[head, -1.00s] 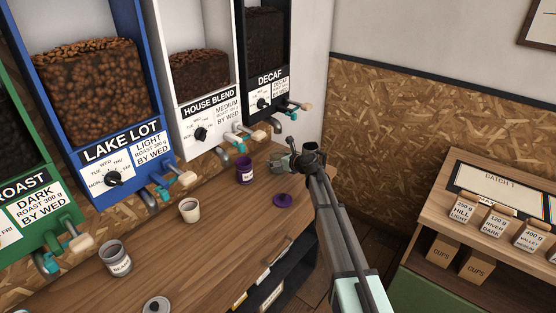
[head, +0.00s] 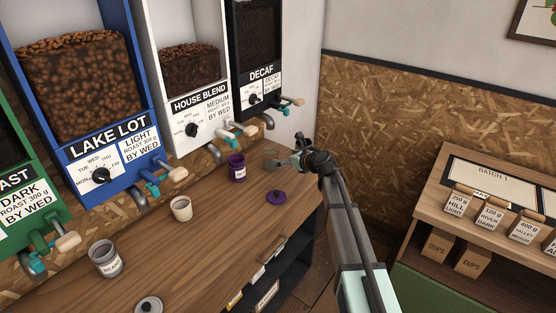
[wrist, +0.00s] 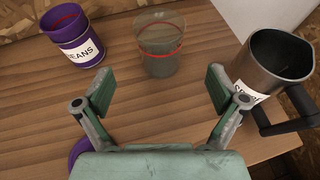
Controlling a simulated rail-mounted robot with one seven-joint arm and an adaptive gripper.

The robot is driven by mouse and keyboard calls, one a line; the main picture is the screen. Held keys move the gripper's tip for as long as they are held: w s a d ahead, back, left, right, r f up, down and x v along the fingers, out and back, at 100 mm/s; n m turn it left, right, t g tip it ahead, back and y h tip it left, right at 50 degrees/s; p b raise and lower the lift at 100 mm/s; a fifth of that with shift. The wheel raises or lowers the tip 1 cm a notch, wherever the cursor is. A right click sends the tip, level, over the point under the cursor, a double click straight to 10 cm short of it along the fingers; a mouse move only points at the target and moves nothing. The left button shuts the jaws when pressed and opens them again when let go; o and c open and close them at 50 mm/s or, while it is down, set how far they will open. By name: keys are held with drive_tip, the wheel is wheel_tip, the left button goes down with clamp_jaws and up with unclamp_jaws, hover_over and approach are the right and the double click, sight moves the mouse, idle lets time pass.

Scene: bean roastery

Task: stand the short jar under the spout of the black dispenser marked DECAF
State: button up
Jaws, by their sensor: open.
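The black DECAF dispenser (head: 258,75) is the farthest on the wall in the head view. Its grey spout (head: 268,122) hangs over the counter's far end. A clear, empty-looking glass jar with a red line (wrist: 161,45) stands upright on the counter. It shows faintly in the head view (head: 271,156), below the DECAF spout. A purple BEANS jar (wrist: 73,36) stands to its left, also in the head view (head: 237,167). Which is meant by the short jar I cannot tell. My gripper (wrist: 161,92) is open and empty, facing the glass jar; it shows in the head view (head: 297,160).
A dark metal vessel with a black handle (wrist: 276,65) stands close at right in the wrist view. A purple lid (head: 276,197) lies on the counter (head: 215,240). A cream jar (head: 181,208), a grey jar (head: 106,258) and a grey lid (head: 149,306) are nearer.

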drive_tip(key=shift+v, duration=1.15)
idle(0.4)
